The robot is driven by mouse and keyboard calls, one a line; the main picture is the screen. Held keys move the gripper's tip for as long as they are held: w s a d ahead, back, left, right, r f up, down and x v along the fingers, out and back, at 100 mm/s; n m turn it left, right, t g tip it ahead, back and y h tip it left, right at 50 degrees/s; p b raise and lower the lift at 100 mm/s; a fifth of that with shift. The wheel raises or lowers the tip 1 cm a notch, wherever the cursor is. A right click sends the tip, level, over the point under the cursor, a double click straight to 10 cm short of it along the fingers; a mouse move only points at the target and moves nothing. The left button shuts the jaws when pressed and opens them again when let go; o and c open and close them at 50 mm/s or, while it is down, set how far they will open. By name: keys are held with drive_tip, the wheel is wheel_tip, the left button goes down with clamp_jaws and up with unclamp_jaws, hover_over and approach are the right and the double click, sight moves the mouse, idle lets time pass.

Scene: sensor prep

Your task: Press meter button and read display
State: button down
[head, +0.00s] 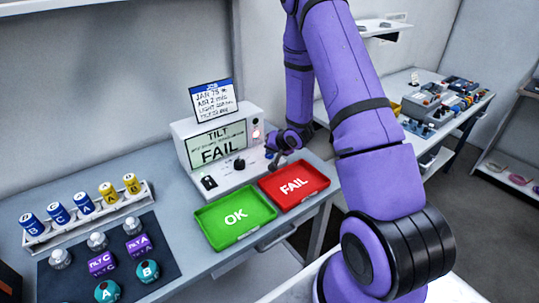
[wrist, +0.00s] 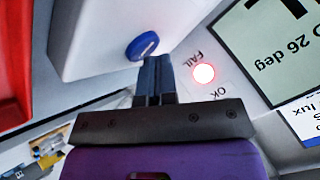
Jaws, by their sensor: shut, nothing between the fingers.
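The white meter (head: 191,131) stands on the grey bench in the head view. Its display (head: 217,148) reads TILT at the top and FAIL in large letters, with a small line between that I cannot read. A blue round button (wrist: 143,45) on a white face shows in the wrist view. A red light (wrist: 204,73) glows by the FAIL label, and OK is printed apart from it. My gripper (wrist: 158,62) is shut and empty, its tips close beside the button; I cannot tell whether they touch it. In the head view my gripper (head: 272,160) is at the meter's right side.
A job card (head: 213,98) stands on the meter. A green OK tray (head: 215,220) and a red FAIL tray (head: 312,178) lie in front, both empty. A rack (head: 40,238) of cylinders and a dark mat (head: 160,275) with several pieces are at left.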

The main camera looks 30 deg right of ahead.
drive_tip(key=shift+r, duration=0.9)
drive_tip(key=shift+r, duration=2.5)
